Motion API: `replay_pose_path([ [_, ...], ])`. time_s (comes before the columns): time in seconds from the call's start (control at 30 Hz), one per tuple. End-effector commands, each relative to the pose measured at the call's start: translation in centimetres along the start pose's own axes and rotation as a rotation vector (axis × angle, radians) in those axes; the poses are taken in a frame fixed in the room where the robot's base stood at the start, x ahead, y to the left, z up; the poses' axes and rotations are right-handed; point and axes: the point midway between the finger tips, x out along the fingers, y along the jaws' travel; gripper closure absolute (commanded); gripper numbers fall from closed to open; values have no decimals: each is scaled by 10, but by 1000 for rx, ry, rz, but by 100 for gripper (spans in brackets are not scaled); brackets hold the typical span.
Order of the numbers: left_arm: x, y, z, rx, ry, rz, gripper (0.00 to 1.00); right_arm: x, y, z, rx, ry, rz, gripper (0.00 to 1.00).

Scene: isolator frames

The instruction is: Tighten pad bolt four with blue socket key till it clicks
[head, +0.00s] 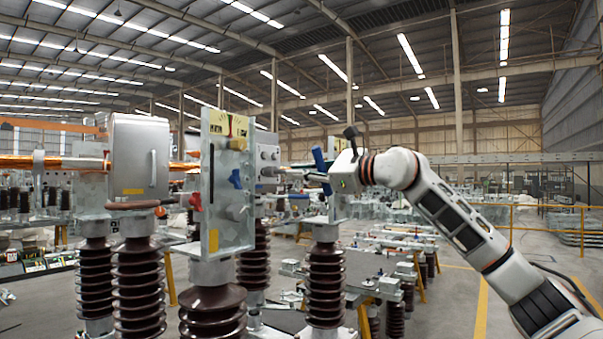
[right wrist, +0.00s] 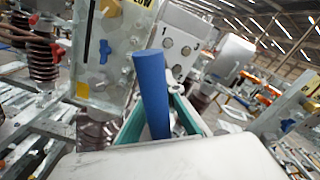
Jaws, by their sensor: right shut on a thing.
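The blue socket key (head: 320,160) is a blue bar held tilted in my right gripper (head: 312,176), in front of the white wrist. In the right wrist view the key (right wrist: 152,92) stands between the teal-edged fingers of the gripper (right wrist: 158,122), which is shut on it. The grey terminal pad (head: 268,155) with round bolt heads is just left of the gripper; it also shows behind the key in the right wrist view (right wrist: 180,48). I cannot tell which bolt is number four or whether the socket touches one. My left gripper is not in view.
An upright galvanised plate (head: 228,205) with a blue and a red lever stands left of the pad. A metal box (head: 138,158) is farther left. Brown ribbed insulators (head: 325,285) stand below. Open floor and a yellow rail (head: 545,207) lie to the right.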

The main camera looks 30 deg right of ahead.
Motion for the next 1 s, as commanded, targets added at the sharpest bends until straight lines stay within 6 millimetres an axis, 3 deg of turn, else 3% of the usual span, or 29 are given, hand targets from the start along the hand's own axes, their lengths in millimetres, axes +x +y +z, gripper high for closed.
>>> replay_pose_path([
  [0.87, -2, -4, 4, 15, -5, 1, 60, 9, 0, 1, -1, -1, -1, 100],
  [1.0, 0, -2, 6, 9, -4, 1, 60, 10, 1, 0, 162, -2, 0, 100],
])
